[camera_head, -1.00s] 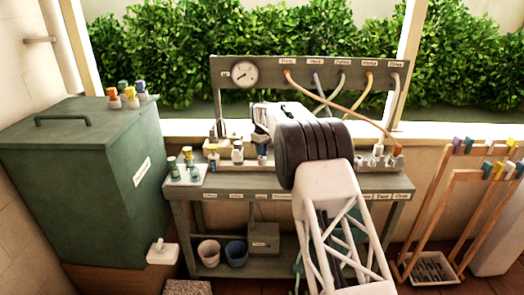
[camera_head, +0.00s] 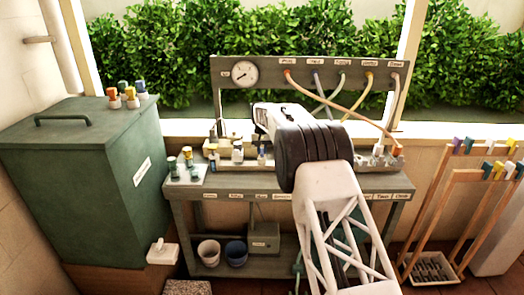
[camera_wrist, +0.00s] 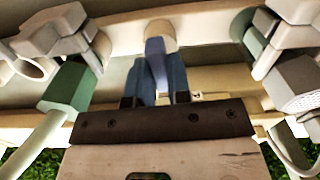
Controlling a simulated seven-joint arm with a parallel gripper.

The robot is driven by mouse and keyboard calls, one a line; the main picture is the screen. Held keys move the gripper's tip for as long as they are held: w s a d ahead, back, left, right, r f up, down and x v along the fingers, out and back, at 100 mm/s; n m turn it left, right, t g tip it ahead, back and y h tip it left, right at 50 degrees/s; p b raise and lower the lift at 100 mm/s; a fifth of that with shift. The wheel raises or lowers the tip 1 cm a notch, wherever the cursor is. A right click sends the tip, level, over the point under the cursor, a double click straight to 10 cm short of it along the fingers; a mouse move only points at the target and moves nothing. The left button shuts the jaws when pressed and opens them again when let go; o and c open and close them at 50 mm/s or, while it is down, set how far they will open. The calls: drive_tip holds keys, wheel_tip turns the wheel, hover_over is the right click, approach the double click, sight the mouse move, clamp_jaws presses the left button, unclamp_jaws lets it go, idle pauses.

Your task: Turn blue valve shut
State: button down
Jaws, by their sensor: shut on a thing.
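In the wrist view, my gripper (camera_wrist: 161,72) has its two blue-grey fingers close together at the centre, closed on the blue valve's handle (camera_wrist: 155,48). The handle shows as a narrow blue-violet piece between the fingers, below a pale round end; most of the valve is hidden. In the head view, my white hand (camera_head: 268,115) is over the middle of the bench, and my arm hides the fingertips. A small blue-topped fitting (camera_head: 261,155) stands on the bench just below the hand; I cannot tell whether it is the held valve.
Pale fittings with green parts flank the fingers closely, at left (camera_wrist: 70,87) and right (camera_wrist: 255,42). A pressure gauge (camera_head: 244,73) and hoses are on the back panel. A green cabinet (camera_head: 85,190) stands left, wooden racks (camera_head: 428,215) right.

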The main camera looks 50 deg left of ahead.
sight(262, 150)
drive_tip(key=shift+m, duration=0.4)
drive_tip(key=c, duration=1.1)
unclamp_jaws()
drive_tip(key=shift+o, duration=0.2)
drive_tip(key=shift+r, duration=0.15)
drive_tip(key=shift+r, duration=3.8)
